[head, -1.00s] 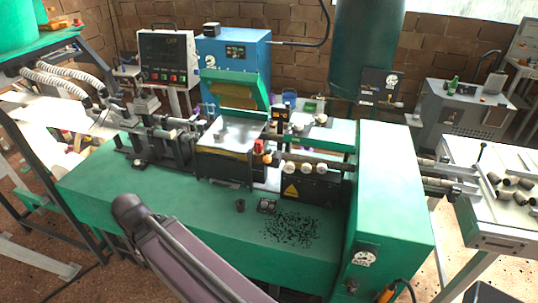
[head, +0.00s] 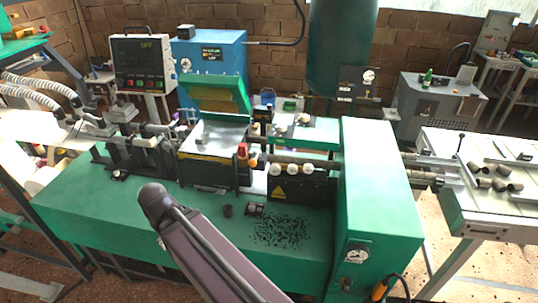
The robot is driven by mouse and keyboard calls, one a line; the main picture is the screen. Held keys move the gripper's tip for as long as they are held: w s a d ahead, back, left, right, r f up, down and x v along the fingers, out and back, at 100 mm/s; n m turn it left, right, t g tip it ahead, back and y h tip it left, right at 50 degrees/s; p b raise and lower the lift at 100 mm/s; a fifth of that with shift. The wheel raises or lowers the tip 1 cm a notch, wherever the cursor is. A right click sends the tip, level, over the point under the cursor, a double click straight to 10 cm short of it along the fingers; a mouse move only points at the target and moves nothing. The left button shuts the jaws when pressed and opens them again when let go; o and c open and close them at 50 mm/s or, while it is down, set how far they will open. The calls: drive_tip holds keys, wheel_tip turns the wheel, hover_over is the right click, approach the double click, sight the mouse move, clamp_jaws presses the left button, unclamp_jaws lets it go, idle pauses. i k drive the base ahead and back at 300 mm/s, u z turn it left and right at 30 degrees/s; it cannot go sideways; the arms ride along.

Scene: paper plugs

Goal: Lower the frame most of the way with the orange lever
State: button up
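A green frame with a yellow inner face (head: 216,97) stands raised and tilted over the metal bed (head: 212,140) of the green machine, in the middle of the head view. A small orange knob (head: 253,163) sits at the right front corner of the bed, beside a red part (head: 242,150). An orange handle-like piece (head: 379,291) with a black cable shows at the bottom right of the machine. I cannot tell for sure which is the orange lever. My arm link crosses the lower middle of the view, in front of the machine. My gripper is not in view.
Dark scraps (head: 282,232) and a small dark cup (head: 227,211) lie on the green machine top (head: 120,205). A control box (head: 143,63) stands behind. A table with dark paper tubes (head: 463,182) is at right.

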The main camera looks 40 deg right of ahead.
sight(253, 163)
drive_tip(key=z, duration=1.1)
drive_tip(key=k, duration=0.95)
drive_tip(key=u, duration=0.05)
drive_tip(key=i, duration=0.7)
drive_tip(key=z, duration=0.05)
